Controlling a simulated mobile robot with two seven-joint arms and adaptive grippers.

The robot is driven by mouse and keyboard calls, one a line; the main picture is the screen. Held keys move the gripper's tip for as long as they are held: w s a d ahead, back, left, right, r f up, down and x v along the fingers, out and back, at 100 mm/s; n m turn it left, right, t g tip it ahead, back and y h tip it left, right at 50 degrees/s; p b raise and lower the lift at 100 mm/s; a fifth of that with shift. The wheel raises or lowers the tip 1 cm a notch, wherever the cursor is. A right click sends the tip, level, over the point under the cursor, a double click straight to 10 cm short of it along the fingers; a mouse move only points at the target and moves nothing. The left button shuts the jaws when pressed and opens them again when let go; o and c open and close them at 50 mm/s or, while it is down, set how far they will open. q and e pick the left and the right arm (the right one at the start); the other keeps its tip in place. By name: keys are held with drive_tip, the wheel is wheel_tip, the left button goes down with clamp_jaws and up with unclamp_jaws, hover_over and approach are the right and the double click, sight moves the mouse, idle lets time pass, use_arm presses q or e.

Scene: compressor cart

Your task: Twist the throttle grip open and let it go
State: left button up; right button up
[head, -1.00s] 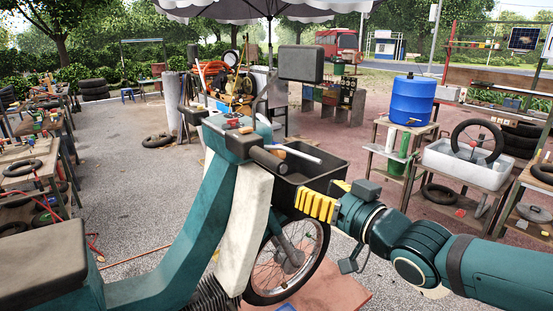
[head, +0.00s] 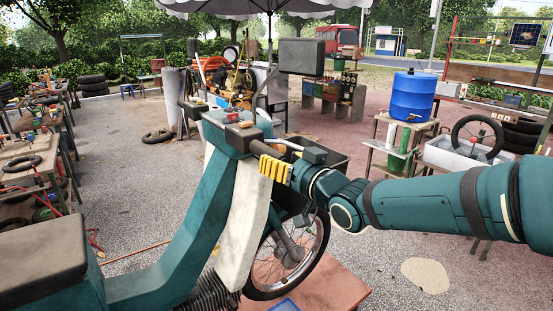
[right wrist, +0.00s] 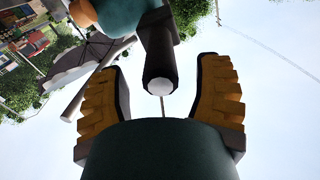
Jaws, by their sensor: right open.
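The throttle grip (head: 261,148) is a dark cylinder on the near end of the teal motorbike's handlebar. Clear gaps show between the grip and both fingers. The teal motorbike (head: 190,225) stands upright. My left gripper is out of view.
A brake lever (head: 285,145) lies close beyond the grip, partly behind my gripper; it also shows left of the grip in the wrist view (right wrist: 88,78). A mirror (head: 301,57) rises above the handlebar.

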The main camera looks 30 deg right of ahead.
drive_tip(key=shift+w+a, duration=0.1)
drive_tip(key=shift+w, duration=0.9)
clamp_jaws()
